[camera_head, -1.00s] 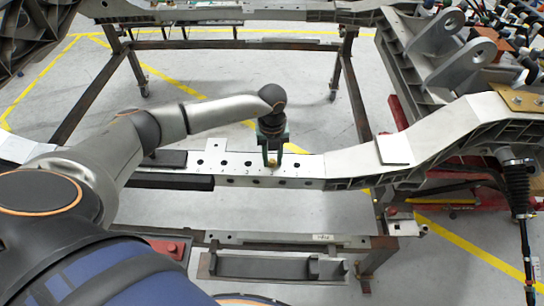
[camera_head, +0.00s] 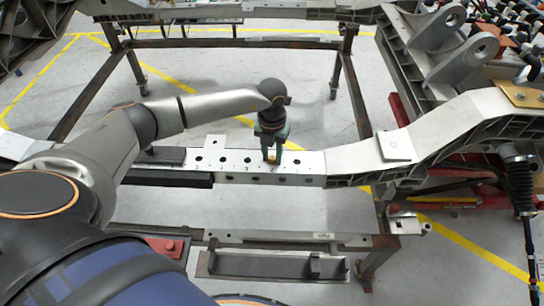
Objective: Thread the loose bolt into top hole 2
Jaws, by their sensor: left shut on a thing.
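My left gripper (camera_head: 272,155) points down over the top face of the chassis rail (camera_head: 312,161). It is shut on the bolt (camera_head: 272,158), a small brass-coloured piece between the fingertips. The rail's light top face has a row of dark holes with small numbers beside them, too small to read surely. The bolt is at the row, between a hole on its left and one on its right; whether its tip is in a hole I cannot tell. The front face has a second row of holes. My right gripper is not in view.
A black block (camera_head: 162,155) lies on the rail left of the holes. A pale plate (camera_head: 396,145) sits on the rail at the right. A steel tray (camera_head: 270,265) is below in front. Metal brackets (camera_head: 455,50) stand at the upper right.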

